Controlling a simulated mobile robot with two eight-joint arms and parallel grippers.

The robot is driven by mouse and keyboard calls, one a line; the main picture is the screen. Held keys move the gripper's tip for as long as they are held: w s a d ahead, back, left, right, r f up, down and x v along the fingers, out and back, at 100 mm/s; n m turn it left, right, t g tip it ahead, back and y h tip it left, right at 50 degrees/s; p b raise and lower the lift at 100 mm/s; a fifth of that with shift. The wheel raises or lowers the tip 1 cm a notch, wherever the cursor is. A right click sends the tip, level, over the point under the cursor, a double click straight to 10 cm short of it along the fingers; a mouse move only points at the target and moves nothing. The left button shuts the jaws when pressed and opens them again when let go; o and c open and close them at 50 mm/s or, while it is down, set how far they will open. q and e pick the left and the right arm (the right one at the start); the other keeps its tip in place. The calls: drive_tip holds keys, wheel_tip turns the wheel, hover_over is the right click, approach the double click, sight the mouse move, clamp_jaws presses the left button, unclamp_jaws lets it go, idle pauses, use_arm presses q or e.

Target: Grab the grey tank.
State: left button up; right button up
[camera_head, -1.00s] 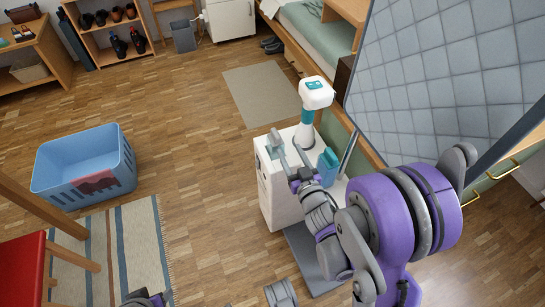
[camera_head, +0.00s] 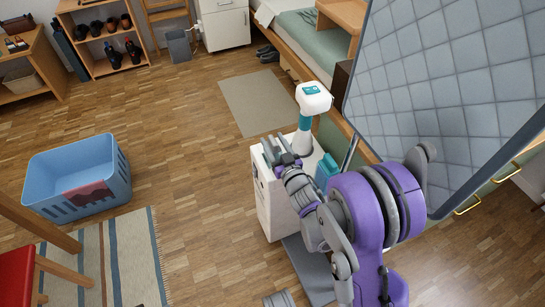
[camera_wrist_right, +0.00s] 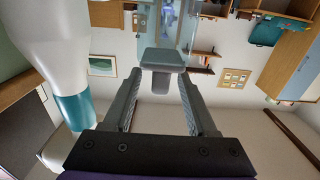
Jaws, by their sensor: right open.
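The grey tank (camera_wrist_right: 163,58) shows in the right wrist view as a small block with a wide flat top and a narrower lower part. It appears between the fingers, near their tips. I cannot tell whether either finger touches it. In the head view my right gripper (camera_head: 272,149) is over the left side of the white cart (camera_head: 276,205), and its fingers largely hide the tank there. My right gripper (camera_wrist_right: 160,82) is open, with a finger on each side of the tank. My left gripper is not in view.
A white and teal device (camera_head: 307,112) stands on the cart, close beside the right gripper. A teal container (camera_head: 327,170) is at the cart's right side. A large quilted panel (camera_head: 430,90) rises at right. A blue crate (camera_head: 80,182) stands on the floor at left, with open floor between.

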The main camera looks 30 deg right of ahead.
drive_tip(key=shift+w, duration=0.45)
clamp_jaws()
idle(1.1)
